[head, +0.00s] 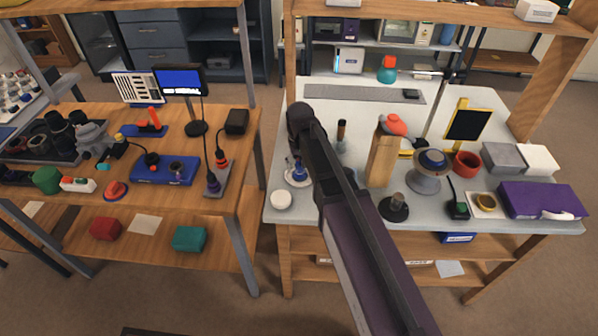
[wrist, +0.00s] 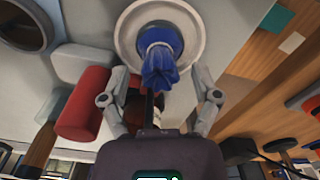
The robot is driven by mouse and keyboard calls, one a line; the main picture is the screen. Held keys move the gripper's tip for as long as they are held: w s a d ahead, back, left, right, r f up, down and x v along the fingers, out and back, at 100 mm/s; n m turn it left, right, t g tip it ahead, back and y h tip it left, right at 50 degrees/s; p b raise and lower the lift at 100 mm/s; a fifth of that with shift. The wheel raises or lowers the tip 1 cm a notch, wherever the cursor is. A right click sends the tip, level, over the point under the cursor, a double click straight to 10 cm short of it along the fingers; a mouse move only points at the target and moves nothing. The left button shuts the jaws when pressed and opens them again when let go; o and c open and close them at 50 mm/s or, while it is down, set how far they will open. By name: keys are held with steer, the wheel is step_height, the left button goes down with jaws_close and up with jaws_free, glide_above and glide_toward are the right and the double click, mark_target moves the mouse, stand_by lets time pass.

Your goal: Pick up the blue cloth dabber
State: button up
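The blue cloth dabber (wrist: 160,62) has a gathered blue cloth head and a dark stem. It sits on a round white dish (wrist: 195,12) in the wrist view. In the head view the dabber (head: 298,168) and its dish (head: 291,182) are at the left front of the right-hand table, just left of my arm. My gripper (wrist: 160,82) is open, with one finger on each side of the dabber and visible gaps between. Part of the dabber's lower stem is hidden behind my gripper body.
A red cylinder (wrist: 84,103) is close to my left finger in the wrist view. A wooden block (head: 381,160) and a dark round stand (head: 394,208) are right of my arm.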

mark_target(300, 163)
steer(key=c, duration=0.8)
steer(key=shift+r, duration=0.2)
step_height(300, 163, up, 3)
steer(key=p, duration=0.3)
steer(key=shift+f, duration=0.1)
steer(key=s+d, duration=0.1)
steer(key=s, duration=0.4)
steer(key=s+d+r+p, duration=0.1)
steer(key=s+d, duration=0.1)
steer(key=s, duration=0.3)
steer(key=s+d+p, duration=0.1)
steer(key=s+d, duration=0.1)
steer(key=s, duration=0.3)
steer(key=shift+s+r, duration=0.1)
steer(key=shift+r, duration=0.3)
steer(key=o, duration=0.3)
steer(key=c, duration=0.4)
